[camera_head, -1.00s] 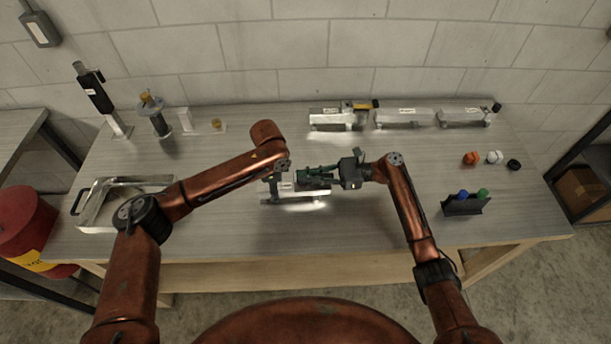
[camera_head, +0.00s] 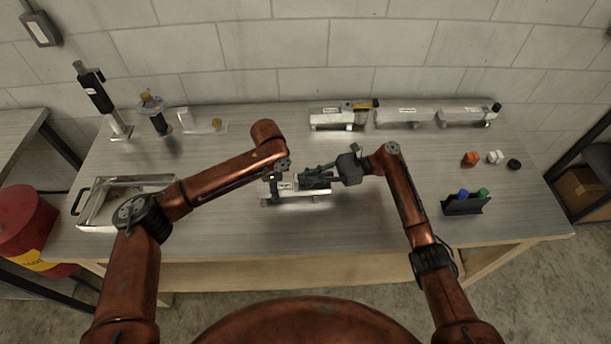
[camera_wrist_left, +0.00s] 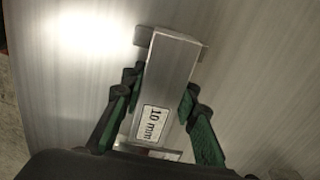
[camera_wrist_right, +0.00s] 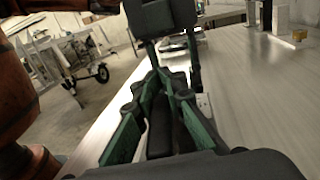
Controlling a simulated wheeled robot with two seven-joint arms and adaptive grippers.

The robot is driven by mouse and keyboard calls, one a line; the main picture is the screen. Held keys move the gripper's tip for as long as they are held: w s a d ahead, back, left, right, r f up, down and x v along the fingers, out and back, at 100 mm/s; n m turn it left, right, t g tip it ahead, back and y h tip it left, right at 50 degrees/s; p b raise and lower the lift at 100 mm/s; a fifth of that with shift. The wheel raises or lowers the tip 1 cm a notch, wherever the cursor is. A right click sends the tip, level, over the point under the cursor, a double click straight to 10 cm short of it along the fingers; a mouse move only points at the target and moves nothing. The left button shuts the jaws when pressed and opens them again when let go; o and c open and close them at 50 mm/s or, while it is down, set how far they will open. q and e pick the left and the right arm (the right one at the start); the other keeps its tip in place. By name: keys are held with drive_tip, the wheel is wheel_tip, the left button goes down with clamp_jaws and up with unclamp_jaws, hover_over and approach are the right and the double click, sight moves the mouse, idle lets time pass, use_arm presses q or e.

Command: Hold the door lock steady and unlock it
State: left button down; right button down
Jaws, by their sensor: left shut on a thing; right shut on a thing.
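The door lock (camera_head: 308,199), a silvery metal piece, lies on the table in front of me in the head view. In the left wrist view its bar (camera_wrist_left: 172,65), labelled "10 mm", lies between the green-padded fingers of my left gripper (camera_wrist_left: 160,95). My left gripper (camera_head: 274,190) is shut on the lock's left part. My right gripper (camera_head: 308,177) reaches in from the right and is shut at the lock, its fingertips close together in the right wrist view (camera_wrist_right: 165,78). The part it grips is hidden.
Three metal lock-like pieces stand along the back: left (camera_head: 335,121), middle (camera_head: 402,116), right (camera_head: 463,116). A metal tray (camera_head: 160,181) lies at the left. Orange (camera_head: 471,158) and black (camera_head: 513,165) pieces and a dark holder (camera_head: 466,206) are at the right.

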drive_tip(key=shift+s+d+f+n+g+h, duration=0.1)
drive_tip(key=shift+s+n+g+h, duration=0.15)
drive_tip(key=shift+n+g, duration=0.5)
drive_tip(key=shift+s+d+f+n+g+h, duration=0.1)
drive_tip(key=shift+s+n+g+h, duration=0.2)
drive_tip(key=shift+g, duration=0.75)
drive_tip(key=shift+s+a+f+n+g+h, duration=0.1)
drive_tip(key=shift+s+n+g+h, duration=0.2)
drive_tip(key=shift+n+g, duration=0.2)
drive_tip(key=shift+s+a+n+g+h, duration=0.1)
drive_tip(key=shift+s+n+g+h, duration=0.2)
drive_tip(key=shift+g, duration=0.3)
drive_tip(key=shift+w+d+r+n, duration=0.2)
drive_tip(key=shift+d+r+n, duration=0.05)
drive_tip(key=shift+d+r, duration=0.15)
drive_tip(key=c, duration=1.9)
unclamp_jaws()
drive_tip(key=shift+f, duration=0.1)
drive_tip(key=shift+c, duration=0.2)
drive_tip(key=shift+w+d+r, duration=0.1)
drive_tip(key=shift+r, duration=0.55)
wheel_tip(320, 180, up, 9)
drive_tip(key=shift+f, duration=0.15)
drive_tip(key=shift+o, duration=0.6)
